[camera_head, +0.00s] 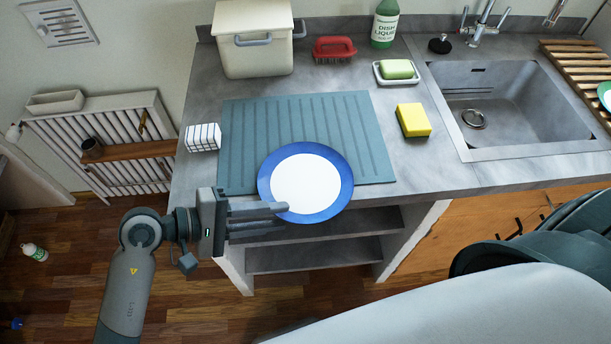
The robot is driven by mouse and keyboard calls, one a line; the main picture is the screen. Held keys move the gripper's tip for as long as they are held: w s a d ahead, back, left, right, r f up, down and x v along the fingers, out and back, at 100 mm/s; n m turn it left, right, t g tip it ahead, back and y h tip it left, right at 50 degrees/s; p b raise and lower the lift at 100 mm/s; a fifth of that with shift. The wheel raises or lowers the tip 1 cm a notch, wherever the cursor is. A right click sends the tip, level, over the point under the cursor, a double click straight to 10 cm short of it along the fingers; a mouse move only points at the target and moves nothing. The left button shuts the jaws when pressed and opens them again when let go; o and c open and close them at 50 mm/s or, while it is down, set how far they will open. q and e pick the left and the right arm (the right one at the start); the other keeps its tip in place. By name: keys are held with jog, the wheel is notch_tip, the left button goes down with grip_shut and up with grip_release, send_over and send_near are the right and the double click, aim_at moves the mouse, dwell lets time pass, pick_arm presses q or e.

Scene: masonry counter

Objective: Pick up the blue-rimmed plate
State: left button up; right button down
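The blue-rimmed plate (306,183), with a white centre, lies face up at the front of the counter. Its back part is over the ribbed teal mat, and its front rim reaches past the counter's front edge. My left gripper (284,214) comes in from the left, pointing right. Its fingers are apart, with their tips at the plate's lower left rim. They overlap the rim in the view; I cannot tell if they touch it. My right gripper is not in view.
The teal mat (240,125) lies on the grey counter (450,174). A striped block (203,137), a yellow sponge (413,120), a soap dish (380,79), a red brush (334,48) and a white bin (253,55) surround it. The sink (505,95) is right. Open shelves (315,253) are below.

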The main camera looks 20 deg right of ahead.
pick_arm(q)
jog(key=shift+d+f, duration=0.15)
jog(key=shift+d, duration=0.05)
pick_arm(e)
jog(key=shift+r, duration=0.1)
pick_arm(q)
jog(key=shift+c, duration=0.6)
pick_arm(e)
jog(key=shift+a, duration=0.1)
pick_arm(q)
grip_shut()
jog(key=shift+r, duration=0.25)
